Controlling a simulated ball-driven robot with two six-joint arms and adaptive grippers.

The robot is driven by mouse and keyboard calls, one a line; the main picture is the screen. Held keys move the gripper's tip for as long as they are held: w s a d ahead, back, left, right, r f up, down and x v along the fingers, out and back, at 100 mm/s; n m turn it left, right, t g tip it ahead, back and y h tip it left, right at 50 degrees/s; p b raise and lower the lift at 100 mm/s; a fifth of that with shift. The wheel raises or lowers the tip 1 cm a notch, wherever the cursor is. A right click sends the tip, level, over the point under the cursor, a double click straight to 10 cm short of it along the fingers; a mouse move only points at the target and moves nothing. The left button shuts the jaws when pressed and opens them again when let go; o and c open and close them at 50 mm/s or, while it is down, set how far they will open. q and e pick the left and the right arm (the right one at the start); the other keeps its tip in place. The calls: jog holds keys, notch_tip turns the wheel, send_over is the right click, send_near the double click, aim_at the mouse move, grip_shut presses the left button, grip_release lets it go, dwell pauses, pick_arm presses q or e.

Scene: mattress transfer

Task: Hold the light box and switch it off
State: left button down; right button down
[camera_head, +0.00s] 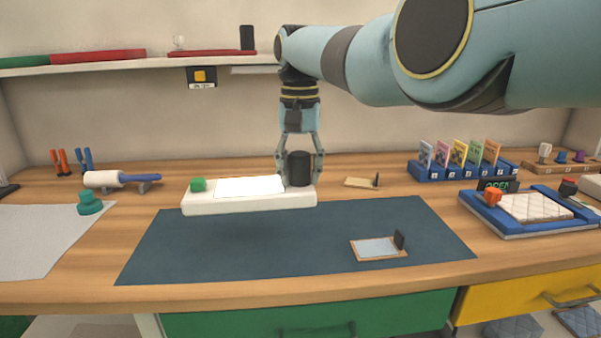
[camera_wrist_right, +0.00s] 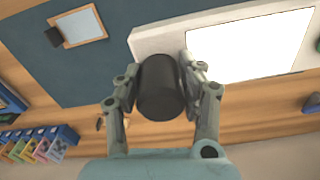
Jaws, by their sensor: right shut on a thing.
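The light box (camera_head: 250,201) is a long white block with a bright white panel (camera_head: 248,186) on top. A green button or knob (camera_head: 198,184) sits at its left end, and a black cylindrical knob (camera_head: 299,168) stands at its right end. My right gripper (camera_head: 300,172) comes down from above and is shut around the black knob. The right wrist view shows the knob (camera_wrist_right: 160,88) between both fingers, with the lit panel (camera_wrist_right: 255,48) beside it. The box appears held slightly above the table, near the back edge of the dark mat. My left gripper is not in view.
A dark blue mat (camera_head: 290,245) covers the table's middle, with a small framed plate (camera_head: 378,248) on it. A lint roller (camera_head: 105,179) and teal knob (camera_head: 90,203) are left. A card rack (camera_head: 460,170) and blue tray (camera_head: 530,222) are right. A shelf (camera_head: 130,66) runs behind.

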jog(key=shift+f, duration=0.2)
jog(key=shift+f+b, duration=3.45)
jog(key=shift+f, duration=1.55)
